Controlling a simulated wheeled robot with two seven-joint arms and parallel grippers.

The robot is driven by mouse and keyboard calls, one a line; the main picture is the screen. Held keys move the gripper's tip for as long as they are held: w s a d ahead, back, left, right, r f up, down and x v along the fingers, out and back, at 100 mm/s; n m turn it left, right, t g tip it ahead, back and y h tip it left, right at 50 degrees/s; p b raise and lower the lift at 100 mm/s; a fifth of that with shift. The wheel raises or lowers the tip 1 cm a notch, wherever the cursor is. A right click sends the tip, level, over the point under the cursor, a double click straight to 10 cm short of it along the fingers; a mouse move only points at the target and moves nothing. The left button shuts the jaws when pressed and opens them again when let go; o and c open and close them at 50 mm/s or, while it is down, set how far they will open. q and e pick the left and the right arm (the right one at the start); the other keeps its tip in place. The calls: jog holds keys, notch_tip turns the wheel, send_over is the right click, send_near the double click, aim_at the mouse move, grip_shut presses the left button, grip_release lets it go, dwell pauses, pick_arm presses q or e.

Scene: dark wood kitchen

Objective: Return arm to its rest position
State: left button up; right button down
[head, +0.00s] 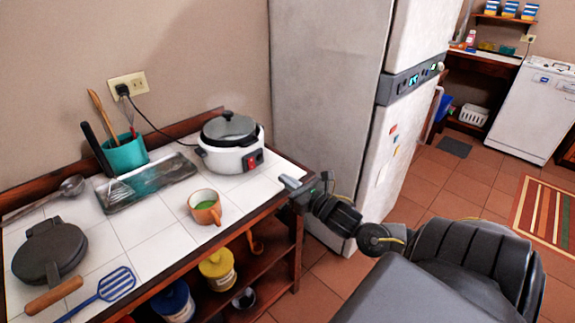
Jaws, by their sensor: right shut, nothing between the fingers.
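My right arm comes in from the lower right and reaches left toward the counter's right end. My right gripper (290,182) is shut and empty, at the counter's right front edge, with its tip over or beside the white tiles; I cannot tell if it touches them. It is apart from the orange cup (206,213) with green contents and from the white cooker (232,158) with a dark lid. My left gripper is not in view.
The tiled counter (150,222) also holds a teal utensil pot (124,153), a glass tray (127,193), a ladle (71,186), a waffle iron (49,252) and a blue spatula (113,284). A fridge (325,90) stands behind the gripper. Open tiled floor (425,185) lies right.

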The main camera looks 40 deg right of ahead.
dwell(0.3)
jog(key=s+a+f+m+g+h, duration=0.1)
jog(key=s+a+f+m+g, duration=0.25)
jog(key=f+m, duration=0.4)
jog(key=s+a+f+m+g, duration=0.35)
jog(key=s+f+m, duration=0.2)
jog(key=m, duration=0.35)
jog(key=s+a+f+m+g+y, duration=0.1)
jog(key=s+a+f+m+g, duration=0.25)
jog(key=s+a+m, duration=0.4)
jog(key=s+a+f+m+g, duration=0.3)
jog(key=s+a+m+g, duration=0.2)
jog(key=s+m, duration=0.4)
notch_tip(320, 180, down, 28)
jog(key=s+d+f+g, duration=0.2)
jog(key=s+d+f, duration=0.1)
jog(key=s+f, duration=1.1)
jog(key=shift+s+f+m, duration=0.15)
jog(key=shift+s+m, duration=0.15)
jog(key=shift+s, duration=0.95)
